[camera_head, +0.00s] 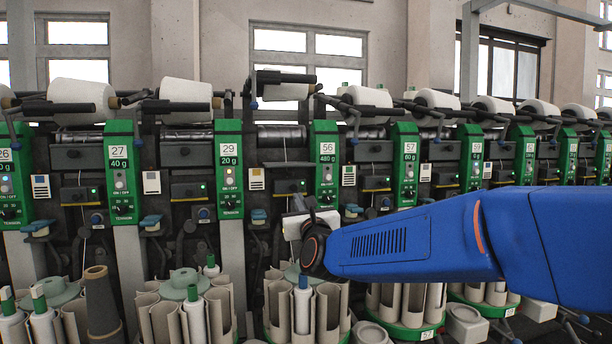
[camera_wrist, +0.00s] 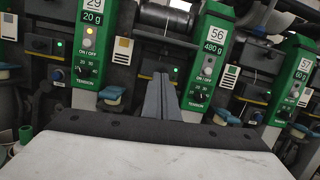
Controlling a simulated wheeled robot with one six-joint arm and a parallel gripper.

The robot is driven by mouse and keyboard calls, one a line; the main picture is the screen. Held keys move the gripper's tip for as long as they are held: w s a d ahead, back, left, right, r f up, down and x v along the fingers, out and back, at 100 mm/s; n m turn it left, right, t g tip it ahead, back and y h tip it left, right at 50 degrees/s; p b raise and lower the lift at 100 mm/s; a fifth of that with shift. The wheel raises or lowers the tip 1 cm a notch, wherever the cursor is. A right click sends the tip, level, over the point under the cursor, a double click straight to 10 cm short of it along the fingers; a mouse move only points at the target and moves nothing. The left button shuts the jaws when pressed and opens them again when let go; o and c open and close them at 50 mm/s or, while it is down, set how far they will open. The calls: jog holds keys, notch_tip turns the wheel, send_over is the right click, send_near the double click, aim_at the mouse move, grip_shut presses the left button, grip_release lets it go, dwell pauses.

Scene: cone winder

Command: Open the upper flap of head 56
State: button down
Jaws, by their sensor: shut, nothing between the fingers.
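The green panel of head 56 (camera_head: 326,165), marked 480 g, stands near the middle of the head view. It also shows right of centre in the wrist view (camera_wrist: 207,62). A dark box (camera_head: 284,186) with a small light sits left of this panel, with a grey drum above it. I cannot tell which part is the upper flap. My gripper (camera_wrist: 160,78) is shut and empty, its grey fingers pointing at the dark gap between panels 29 and 56. The fingers appear apart from the machine. In the head view my wrist and arm cover the area below panel 56.
Panel 29 (camera_head: 229,170) stands to the left and panel 57 (camera_head: 405,165) to the right. White yarn cones (camera_head: 186,95) sit on arms along the top. Bobbin magazines (camera_head: 194,315) with upright tubes crowd the space below the heads.

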send_near(292, 174)
jog(key=shift+m, duration=0.4)
jog(key=w, duration=0.1)
jog(key=w+a+f, duration=0.1)
jog(key=w, duration=0.1)
jog(key=w+a, duration=0.1)
jog(key=w, duration=0.1)
jog(key=shift+w+a+f, duration=0.15)
jog(key=shift+w+f, duration=0.05)
jog(key=shift+f, duration=0.05)
notch_tip(292, 174, up, 3)
jog(key=shift+f, duration=0.2)
jog(key=shift+r, duration=0.7)
jog(key=shift+r, duration=0.15)
